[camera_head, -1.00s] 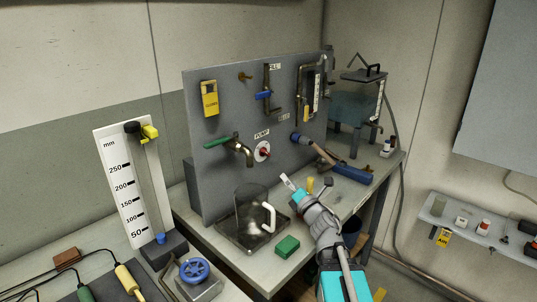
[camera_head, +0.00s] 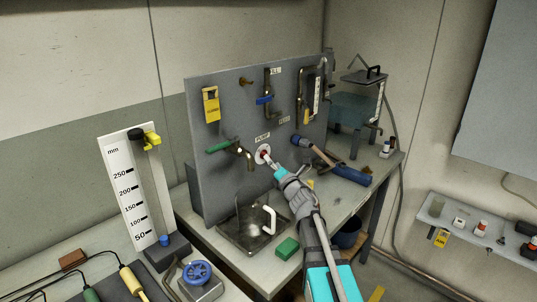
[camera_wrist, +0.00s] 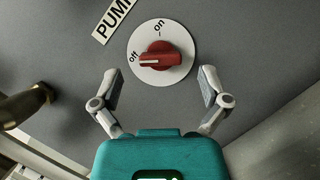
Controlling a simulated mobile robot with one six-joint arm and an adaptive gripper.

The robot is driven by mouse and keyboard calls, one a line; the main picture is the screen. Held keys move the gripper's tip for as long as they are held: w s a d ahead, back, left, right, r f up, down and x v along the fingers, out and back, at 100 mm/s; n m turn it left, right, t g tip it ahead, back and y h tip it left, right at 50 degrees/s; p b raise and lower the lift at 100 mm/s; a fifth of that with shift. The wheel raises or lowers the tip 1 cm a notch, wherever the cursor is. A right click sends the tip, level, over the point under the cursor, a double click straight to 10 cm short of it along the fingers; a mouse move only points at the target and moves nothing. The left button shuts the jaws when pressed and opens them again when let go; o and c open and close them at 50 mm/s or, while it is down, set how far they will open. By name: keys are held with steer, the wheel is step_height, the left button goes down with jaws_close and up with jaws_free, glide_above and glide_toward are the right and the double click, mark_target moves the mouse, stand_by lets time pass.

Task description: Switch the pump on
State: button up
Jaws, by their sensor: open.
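The pump switch is a red knob (camera_wrist: 160,57) on a round white dial (camera_wrist: 137,37) marked "off" and "on". The knob's white pointer line points left, at "off". The "PUMP" label (camera_wrist: 112,16) is beside the dial. In the head view the knob (camera_head: 264,154) is on the grey panel, partly hidden by my gripper (camera_head: 272,164). In the wrist view my gripper (camera_wrist: 158,84) is open, facing the dial, with one finger to each side and slightly below the knob. No contact with the knob shows.
A green-handled tap (camera_head: 232,148) sticks out left of the dial, above a sink tray (camera_head: 235,236) with a clear jug. A blue-handled valve (camera_head: 264,100) is higher on the panel. A blue cylindrical tool (camera_head: 352,175) and a green block (camera_head: 287,248) lie on the bench.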

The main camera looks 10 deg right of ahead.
steer(key=shift+p+x, duration=0.3)
steer(key=shift+x, duration=1.25)
steer(key=c, duration=1.1)
steer(key=shift+c, duration=0.2)
